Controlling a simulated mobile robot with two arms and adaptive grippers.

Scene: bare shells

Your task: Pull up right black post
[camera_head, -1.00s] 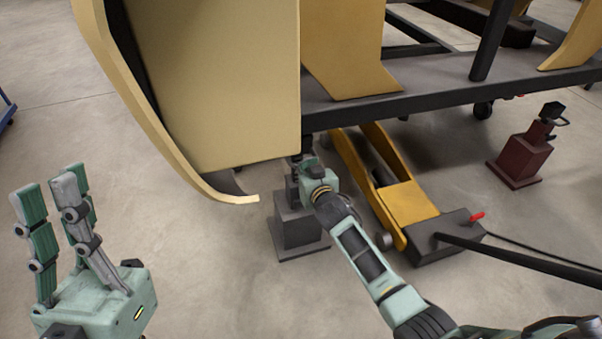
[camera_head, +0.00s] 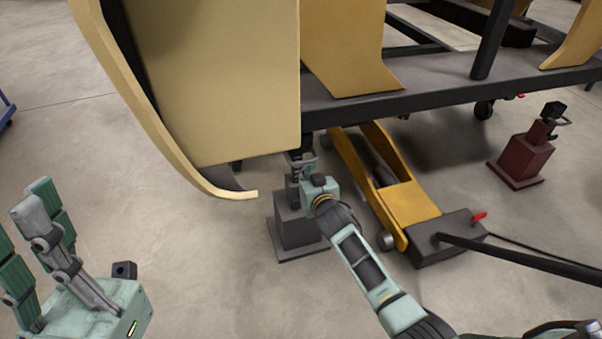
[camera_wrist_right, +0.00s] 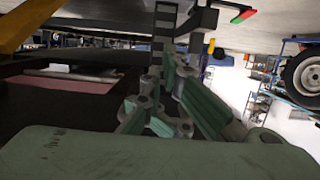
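The black post (camera_head: 294,172) stands upright on a dark grey stand base (camera_head: 297,229) under the near end of the raised frame. My right gripper (camera_head: 304,184) is at the post's right side, low near the top of the base; its fingers are mostly hidden in the head view. In the right wrist view the notched post (camera_wrist_right: 165,28) rises behind the green fingers of my right gripper (camera_wrist_right: 168,98). I cannot tell whether these fingers close on it. My left gripper (camera_head: 32,255) is at the lower left, empty, its fingers apart.
A tan shell panel (camera_head: 215,90) hangs left of and above the post. The dark frame (camera_head: 440,85) runs above it. A yellow floor jack (camera_head: 408,203) stands close on the right. A dark red stand (camera_head: 522,160) is farther right. Floor at lower centre-left is clear.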

